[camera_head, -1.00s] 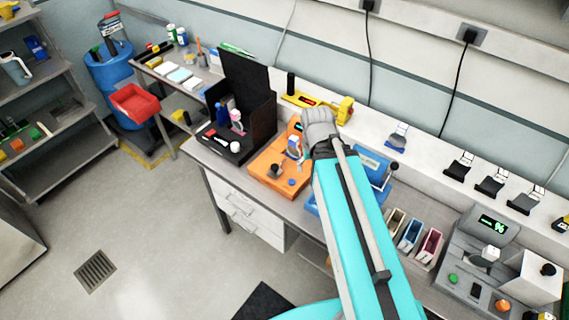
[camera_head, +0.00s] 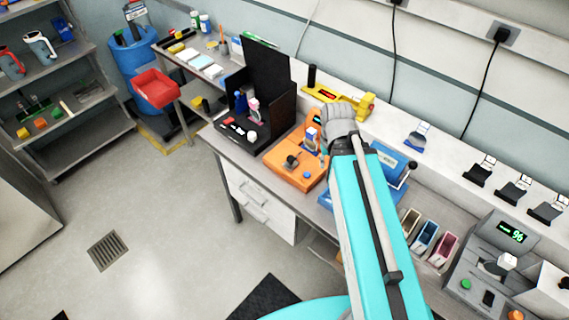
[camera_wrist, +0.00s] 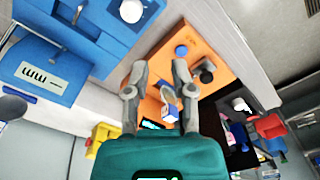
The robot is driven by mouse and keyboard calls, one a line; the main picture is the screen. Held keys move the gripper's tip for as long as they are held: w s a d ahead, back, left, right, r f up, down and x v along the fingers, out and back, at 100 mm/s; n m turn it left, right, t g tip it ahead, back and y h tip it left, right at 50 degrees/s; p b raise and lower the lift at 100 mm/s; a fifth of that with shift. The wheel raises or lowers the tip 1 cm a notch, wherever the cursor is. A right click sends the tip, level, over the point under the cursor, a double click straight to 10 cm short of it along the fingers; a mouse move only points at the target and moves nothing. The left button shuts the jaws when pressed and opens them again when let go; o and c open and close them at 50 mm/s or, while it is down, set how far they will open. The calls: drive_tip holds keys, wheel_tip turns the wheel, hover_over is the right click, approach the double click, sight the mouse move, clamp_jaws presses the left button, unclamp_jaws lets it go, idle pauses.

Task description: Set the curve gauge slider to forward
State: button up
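No part is readable as the curve gauge by name, so I cannot tell which slider it is. An orange module (camera_head: 284,174) stands on the bench with a black knob (camera_head: 291,161), a blue button (camera_wrist: 181,51), a small display (camera_wrist: 153,125) and a blue-and-white piece (camera_head: 312,141). A blue module (camera_head: 389,156) to its right carries a white label (camera_wrist: 40,74) with a wavy mark. My gripper (camera_wrist: 157,78) is open over the orange module. The blue-and-white piece (camera_wrist: 169,112) shows beyond the fingers, with no clear contact. The arm hides part of both modules in the head view.
A black open box (camera_head: 268,81) with small items stands left of the orange module. A yellow device (camera_head: 352,100) lies behind it. Several coloured bins (camera_head: 424,238) and a grey console (camera_head: 487,262) stand to the right. The floor in front is mostly clear.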

wheel_tip(320, 180, down, 8)
drive_tip(key=b, duration=0.6)
drive_tip(key=shift+r+b, duration=0.25)
drive_tip(key=shift+b, duration=0.1)
clamp_jaws()
